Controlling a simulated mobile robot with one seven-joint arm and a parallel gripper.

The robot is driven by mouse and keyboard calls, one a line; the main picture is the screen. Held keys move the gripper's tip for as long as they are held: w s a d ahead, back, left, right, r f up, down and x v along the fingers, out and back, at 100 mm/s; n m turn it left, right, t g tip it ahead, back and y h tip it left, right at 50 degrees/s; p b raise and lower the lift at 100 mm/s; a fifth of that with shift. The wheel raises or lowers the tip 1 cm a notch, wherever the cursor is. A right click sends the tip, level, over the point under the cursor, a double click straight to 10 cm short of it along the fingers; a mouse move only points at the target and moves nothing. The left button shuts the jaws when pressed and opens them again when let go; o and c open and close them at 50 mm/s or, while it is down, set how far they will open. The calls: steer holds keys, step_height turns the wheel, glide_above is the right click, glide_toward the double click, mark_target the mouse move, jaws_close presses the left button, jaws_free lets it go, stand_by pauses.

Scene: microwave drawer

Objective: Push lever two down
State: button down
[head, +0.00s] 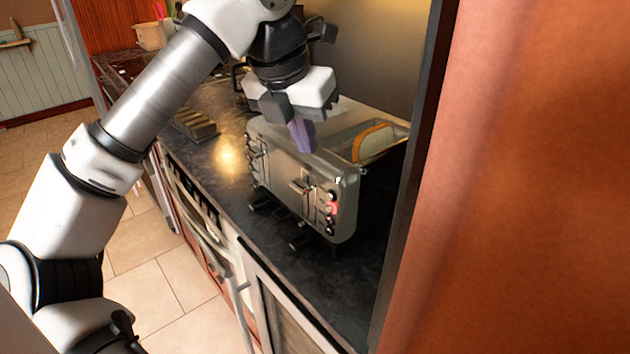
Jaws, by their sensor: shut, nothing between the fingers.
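A silver toaster (338,190) stands on the dark counter, its control side facing left and toward me. A lever (301,186) sticks out near the middle of that side, at about mid-height. More controls are on the far part of that side, too small to tell apart. Which lever is number two I cannot tell. Dark parts (265,205) stick out low along the same side. A slice of bread (373,143) pokes out of the top. My gripper (302,136) is shut and empty, pointing down at the toaster's top edge above the lever; contact is unclear.
Round buttons (331,222) run down the near end of the toaster's front, one glowing red. A slatted object (194,124) lies on the counter (205,150) to the left. A tall orange-red panel (510,180) closes off the right. The counter left of the toaster is mostly clear.

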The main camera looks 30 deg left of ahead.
mark_target(299, 185)
steer(key=shift+s+a+f+n+g+y, duration=0.1)
steer(key=shift+s+a+n+g+y, duration=0.15)
steer(key=shift+a, duration=0.25)
steer(key=shift+s+a+f+n+g+y, duration=0.15)
steer(key=shift+s+a+g+y, duration=0.15)
steer(key=shift+a, duration=0.2)
steer(key=shift+b+x, duration=2.1)
steer(key=shift+x, duration=1.3)
steer(key=shift+w+d+f, duration=0.1)
steer(key=shift+f, duration=0.05)
steer(key=f+b, duration=0.6)
steer(key=f, duration=0.1)
steer(key=shift+s+f, duration=0.25)
steer(key=shift+f, duration=0.05)
steer(key=shift+s+d+r+b, duration=0.1)
steer(key=shift+s+r+b, duration=0.15)
steer(key=shift+s, duration=0.35)
steer(key=shift+s+d+r+b, duration=0.1)
steer(key=shift+s+r, duration=0.2)
steer(key=shift+s, duration=0.35)
